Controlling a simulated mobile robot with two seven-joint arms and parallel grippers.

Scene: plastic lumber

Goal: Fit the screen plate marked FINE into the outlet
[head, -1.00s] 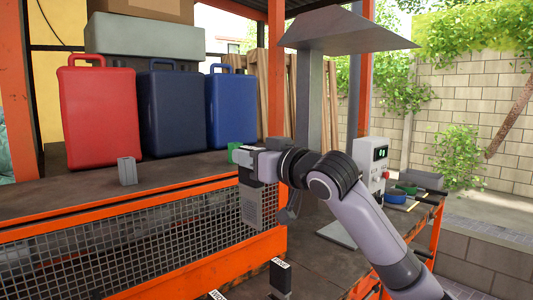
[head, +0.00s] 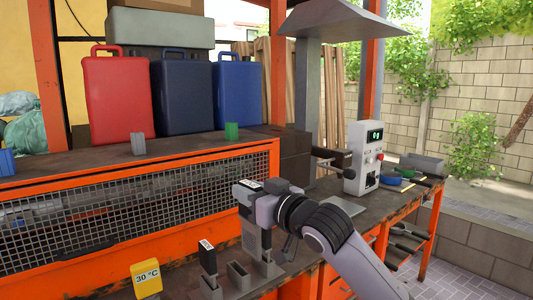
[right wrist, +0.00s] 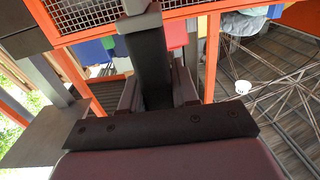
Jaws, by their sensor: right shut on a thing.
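My right gripper (head: 259,240) points down over the row of small grey holders on the lower bench in the head view. It is shut on a dark upright plate handle (head: 267,240), which stands at a grey holder (head: 268,268). In the right wrist view the dark handle (right wrist: 151,60) runs between my two fingers (right wrist: 157,95). Its label is hidden, and I cannot tell whether it is clear of the holder. Another black handle with a white label (head: 207,258) stands in a holder to the left; its word is too small to read. My left gripper is out of view.
An empty-looking grey holder (head: 238,276) lies between the two handles. A yellow block marked 30 °C (head: 147,279) is at the left. A control box (head: 364,158) with a dark fitting (head: 333,161) stands behind right. The orange mesh guard (head: 130,195) rises behind the holders.

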